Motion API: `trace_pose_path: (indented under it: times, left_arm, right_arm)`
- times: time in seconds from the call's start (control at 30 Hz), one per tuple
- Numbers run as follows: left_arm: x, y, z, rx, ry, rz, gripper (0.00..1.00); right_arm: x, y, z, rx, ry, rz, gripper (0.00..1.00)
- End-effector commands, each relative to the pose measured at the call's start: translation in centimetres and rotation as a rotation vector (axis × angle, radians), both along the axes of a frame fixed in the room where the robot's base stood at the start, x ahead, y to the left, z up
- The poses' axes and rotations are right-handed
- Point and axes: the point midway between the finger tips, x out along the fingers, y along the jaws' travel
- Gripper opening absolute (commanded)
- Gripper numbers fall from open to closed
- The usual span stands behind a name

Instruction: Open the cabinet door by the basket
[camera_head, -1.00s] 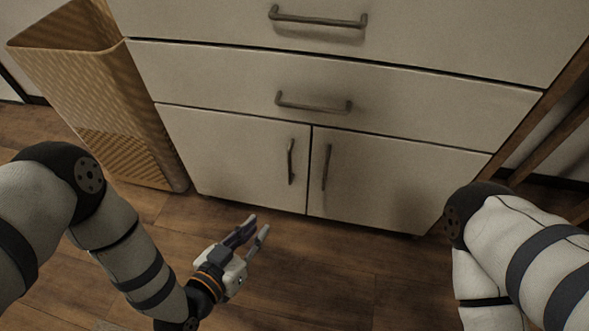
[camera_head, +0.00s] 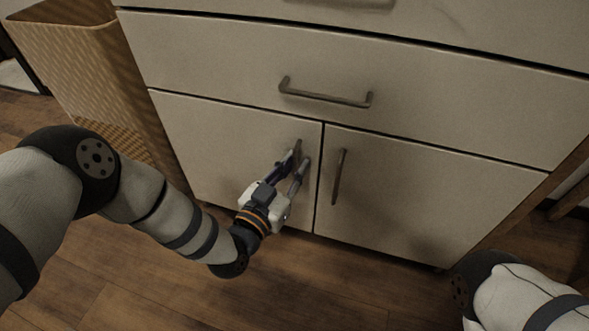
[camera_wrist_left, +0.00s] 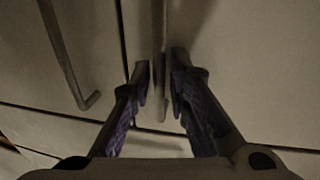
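The cabinet door by the basket (camera_head: 215,150) is the left one of two beige lower doors and looks shut. Its dark upright bar handle (camera_head: 298,147) is near the seam with the right door, its lower part hidden by my fingers. My left gripper (camera_head: 294,165) is at this handle. In the left wrist view, the handle (camera_wrist_left: 160,60) runs between the two fingertips of my left gripper (camera_wrist_left: 160,72). The fingers are apart, with a narrow gap showing on each side of the bar. My right gripper is out of view.
The tall woven basket (camera_head: 105,90) stands just left of the cabinet. The right door (camera_head: 430,190) has its own handle (camera_head: 338,176), close beside my gripper. A drawer with a bar handle (camera_head: 325,97) is above. The wooden floor in front is clear.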

Motion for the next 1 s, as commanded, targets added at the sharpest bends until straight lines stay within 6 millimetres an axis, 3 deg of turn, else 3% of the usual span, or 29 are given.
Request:
trace_pose_path:
  times: [0.2,0.23,0.3,0.67,0.87,1.0]
  left_arm:
    - [0.1,-0.1,0.1,0.0,-0.001,0.0,0.16]
    - [0.1,-0.1,0.1,0.0,-0.001,0.0,0.14]
    - [0.1,-0.1,0.1,0.0,-0.001,0.0,0.0]
    - [-0.3,0.1,0.1,0.0,0.001,-0.011,0.0]
    - [-2.3,1.0,0.3,0.003,0.001,-0.081,0.0]
    - [-4.8,2.3,0.4,0.004,0.001,-0.18,0.0]
  right_arm:
    - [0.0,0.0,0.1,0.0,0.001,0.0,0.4]
    - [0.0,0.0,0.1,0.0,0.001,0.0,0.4]
    - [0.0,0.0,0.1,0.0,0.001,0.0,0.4]
    - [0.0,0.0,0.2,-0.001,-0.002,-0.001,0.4]
    - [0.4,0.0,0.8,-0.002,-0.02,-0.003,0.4]
    - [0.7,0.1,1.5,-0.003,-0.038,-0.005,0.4]
